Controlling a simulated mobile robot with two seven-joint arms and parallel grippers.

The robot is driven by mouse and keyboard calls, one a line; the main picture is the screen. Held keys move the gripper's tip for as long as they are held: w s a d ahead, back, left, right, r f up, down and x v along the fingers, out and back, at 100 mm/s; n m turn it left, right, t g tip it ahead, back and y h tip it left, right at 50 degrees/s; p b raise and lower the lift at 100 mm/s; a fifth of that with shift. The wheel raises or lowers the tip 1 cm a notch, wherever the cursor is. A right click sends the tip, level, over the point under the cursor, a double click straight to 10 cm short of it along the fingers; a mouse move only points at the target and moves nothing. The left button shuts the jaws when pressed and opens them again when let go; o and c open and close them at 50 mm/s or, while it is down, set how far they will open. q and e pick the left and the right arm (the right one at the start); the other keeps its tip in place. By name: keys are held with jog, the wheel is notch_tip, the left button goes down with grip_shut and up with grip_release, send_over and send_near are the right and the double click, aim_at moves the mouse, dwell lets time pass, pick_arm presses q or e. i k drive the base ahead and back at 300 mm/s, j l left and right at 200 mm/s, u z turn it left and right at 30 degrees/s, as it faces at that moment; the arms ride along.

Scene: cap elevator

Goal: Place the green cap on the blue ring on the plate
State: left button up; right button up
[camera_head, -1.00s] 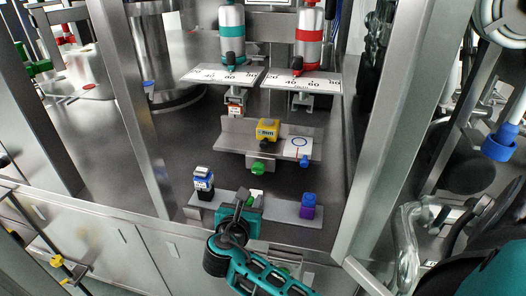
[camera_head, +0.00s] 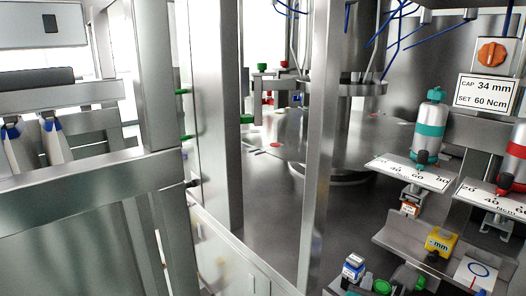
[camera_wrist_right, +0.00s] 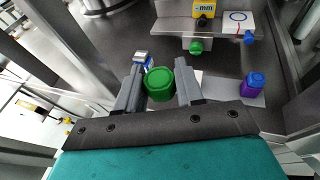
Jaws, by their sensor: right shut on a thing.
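The green cap (camera_wrist_right: 159,84) sits between the two grey fingers of my right gripper (camera_wrist_right: 159,90) in the right wrist view. My right gripper is shut on it. In the head view the cap (camera_head: 382,287) shows at the bottom edge, between the finger tips. The blue ring (camera_wrist_right: 238,16) is printed on a white plate (camera_wrist_right: 231,29), on the upper shelf ahead and to the right of the cap. The ring (camera_head: 480,270) is bare and also shows at the lower right of the head view. My left gripper is not in view.
A yellow block marked mm (camera_head: 441,242) stands left of the plate. A blue-and-white bottle (camera_head: 353,266) is beside my gripper, and a purple block with a blue top (camera_wrist_right: 253,83) stands to the right. Scale plates (camera_head: 412,172) and a steel post (camera_head: 318,150) stand near.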

aim_at(478, 271)
jog(key=z, duration=0.4)
jog(key=i+z, duration=0.2)
jog(key=z, duration=0.15)
jog(key=i+j+z, duration=0.15)
jog(key=z, duration=0.2)
